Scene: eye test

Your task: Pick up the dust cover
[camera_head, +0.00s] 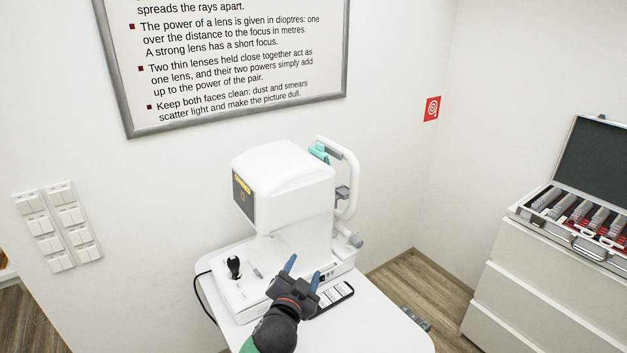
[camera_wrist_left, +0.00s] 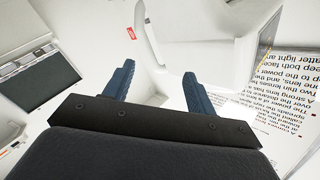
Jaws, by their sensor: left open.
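A white eye-test machine (camera_head: 250,289) stands on a small white table (camera_head: 372,322). A smooth white, rounded box shape (camera_head: 285,175) forms its upper part; I cannot tell whether this is the dust cover or the machine's own housing. No separate cover shows clearly. My left gripper (camera_head: 303,271) is open and empty, its blue fingers pointing up in front of the machine's lower right part. In the left wrist view my left gripper (camera_wrist_left: 158,72) is also open, with white surfaces beyond the fingers and nothing between them. My right gripper is not in view.
A black joystick (camera_head: 234,266) stands on the machine's base. A head-rest frame (camera_head: 350,180) rises behind it on the right. A dark-edged flat device (camera_head: 332,299) lies beside my gripper. An open lens case (camera_head: 560,216) sits on a white cabinet (camera_head: 530,290) at right. The table's front right is clear.

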